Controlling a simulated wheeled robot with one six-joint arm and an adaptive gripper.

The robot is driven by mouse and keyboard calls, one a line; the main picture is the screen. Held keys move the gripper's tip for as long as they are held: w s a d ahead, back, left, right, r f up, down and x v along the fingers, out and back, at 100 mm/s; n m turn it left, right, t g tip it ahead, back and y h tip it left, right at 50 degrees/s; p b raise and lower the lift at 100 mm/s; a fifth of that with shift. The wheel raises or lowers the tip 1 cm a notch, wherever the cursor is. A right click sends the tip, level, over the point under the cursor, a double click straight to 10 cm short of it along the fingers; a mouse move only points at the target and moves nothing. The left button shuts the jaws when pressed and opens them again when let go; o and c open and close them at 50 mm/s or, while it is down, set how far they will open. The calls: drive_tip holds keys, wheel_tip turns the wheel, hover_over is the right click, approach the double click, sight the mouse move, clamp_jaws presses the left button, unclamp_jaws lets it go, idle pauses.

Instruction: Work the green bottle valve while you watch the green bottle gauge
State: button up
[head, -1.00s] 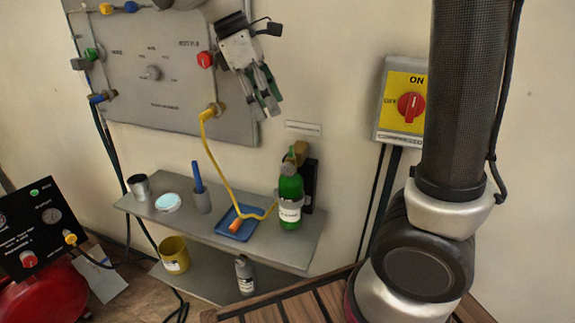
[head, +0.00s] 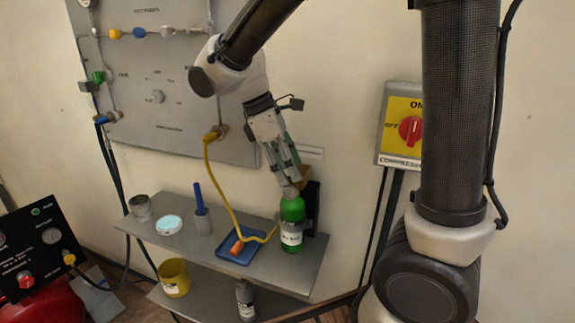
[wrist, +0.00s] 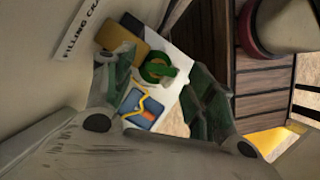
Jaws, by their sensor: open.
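The green bottle (head: 292,211) stands upright at the right end of the upper shelf, with a white label. My gripper (head: 287,183) points down just above its top and covers most of the valve in the head view. In the wrist view the green bottle (wrist: 158,72) is seen from above, between the two spread fingers of my gripper (wrist: 162,66). The gripper is open and holds nothing. I cannot tell whether a finger touches the valve. I cannot make out the bottle gauge or a reading in either view.
The wall panel (head: 160,135) is behind; a red-knobbed switch box (head: 402,120) hangs at right.

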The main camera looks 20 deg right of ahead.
drive_tip(key=c, duration=1)
drive_tip(key=m, duration=0.3)
drive_tip(key=m+g+y, duration=0.1)
drive_tip(key=shift+w+d, duration=0.15)
drive_tip(key=shift+w, duration=0.1)
drive_tip(key=o, duration=1)
drive_tip(key=shift+r, duration=0.1)
drive_tip(key=v, duration=1.2)
drive_tip(key=shift+w, duration=0.1)
